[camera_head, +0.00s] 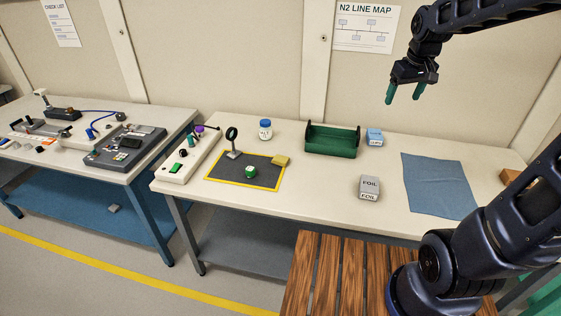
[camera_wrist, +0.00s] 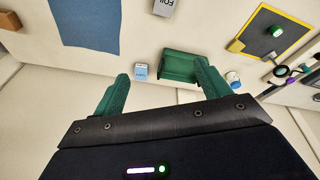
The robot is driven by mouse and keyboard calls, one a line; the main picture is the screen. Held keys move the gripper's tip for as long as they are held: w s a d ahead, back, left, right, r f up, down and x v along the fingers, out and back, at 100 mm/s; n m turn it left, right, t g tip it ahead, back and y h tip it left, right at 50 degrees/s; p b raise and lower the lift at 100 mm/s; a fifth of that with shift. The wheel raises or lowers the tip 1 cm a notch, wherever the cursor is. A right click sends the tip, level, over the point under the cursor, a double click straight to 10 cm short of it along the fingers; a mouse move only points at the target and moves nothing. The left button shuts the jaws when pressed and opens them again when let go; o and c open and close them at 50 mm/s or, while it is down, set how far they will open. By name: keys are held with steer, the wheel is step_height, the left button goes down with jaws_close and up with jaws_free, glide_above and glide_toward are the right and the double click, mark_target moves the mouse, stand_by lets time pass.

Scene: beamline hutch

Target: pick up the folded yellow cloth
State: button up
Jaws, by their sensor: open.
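The folded yellow cloth (camera_head: 281,160) is a small flat yellow piece at the back right corner of a dark mat with a yellow border (camera_head: 222,180). In the wrist view the cloth (camera_wrist: 237,46) shows small at the mat's corner. My gripper (camera_head: 403,95) is open and empty, with green fingers pointing down. It is high above the back of the bench, well to the right of the cloth. In the wrist view my gripper (camera_wrist: 162,80) has nothing between its fingers.
Near the cloth stand a magnifier (camera_head: 232,136), a green-and-white round item (camera_head: 250,171) and a blue-lidded jar (camera_head: 265,131). A green tray (camera_head: 331,142), blue-white box (camera_head: 374,138), foil box (camera_head: 369,188) and flat blue cloth (camera_head: 438,185) lie rightward.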

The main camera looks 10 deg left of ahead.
steer(key=w+a+f+n+g, duration=0.1)
steer(key=w+a+f+n, duration=0.3)
steer(key=w+a, duration=0.55)
steer(key=n+g, duration=0.2)
steer(key=n, duration=0.4)
glide_above(280, 158)
step_height(280, 158, down, 25)
steer(key=shift+h, duration=0.3)
step_height(280, 158, down, 4)
steer(key=shift+a+f, duration=0.1)
steer(key=shift+f, duration=0.15)
steer(key=shift+d+f, duration=0.2)
steer(key=shift+f, duration=2.65)
steer(key=shift+c, duration=0.2)
steer(key=c, duration=1)
